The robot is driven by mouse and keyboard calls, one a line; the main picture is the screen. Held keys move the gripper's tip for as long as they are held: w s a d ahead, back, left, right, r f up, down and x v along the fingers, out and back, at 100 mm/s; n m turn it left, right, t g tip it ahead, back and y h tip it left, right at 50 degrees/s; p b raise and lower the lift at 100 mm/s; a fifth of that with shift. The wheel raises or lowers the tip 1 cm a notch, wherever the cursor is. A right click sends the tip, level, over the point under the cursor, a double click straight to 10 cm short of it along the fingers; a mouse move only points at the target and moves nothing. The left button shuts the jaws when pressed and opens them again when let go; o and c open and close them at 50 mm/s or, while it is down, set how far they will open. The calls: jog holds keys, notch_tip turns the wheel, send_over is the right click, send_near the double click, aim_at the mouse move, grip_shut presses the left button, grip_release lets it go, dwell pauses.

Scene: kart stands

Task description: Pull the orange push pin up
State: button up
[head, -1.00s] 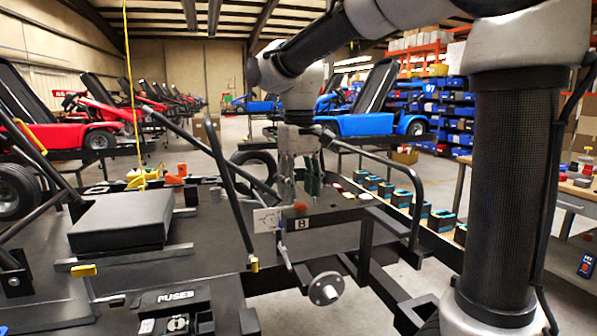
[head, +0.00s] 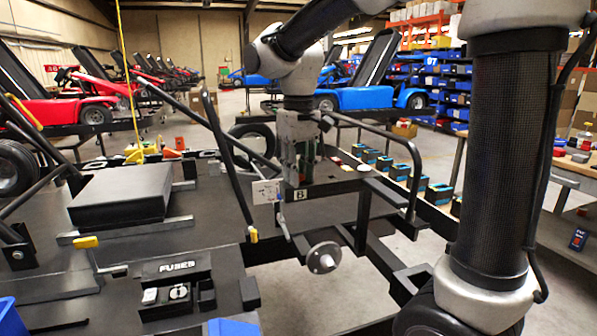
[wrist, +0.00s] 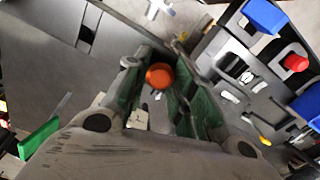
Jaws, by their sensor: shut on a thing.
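The orange push pin (wrist: 160,76) shows as a round orange head between the two green-padded fingers of my gripper (wrist: 160,70) in the wrist view. The fingers close on it from both sides. In the head view my gripper (head: 298,176) points down at the bracket beside the small plate marked B (head: 299,195). The pin is hidden there behind the fingers. The wrist view does not show how far the pin stands out of its seat.
A bent black tube (head: 385,145) rises right of my gripper. A black upright bar (head: 228,165) and a white card (head: 266,191) are on its left. A round metal hub (head: 323,257) sits below. The fuse box (head: 177,285) is at the lower left.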

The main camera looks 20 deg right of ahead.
jog(key=shift+r, duration=0.55)
jog(key=o, duration=1.1)
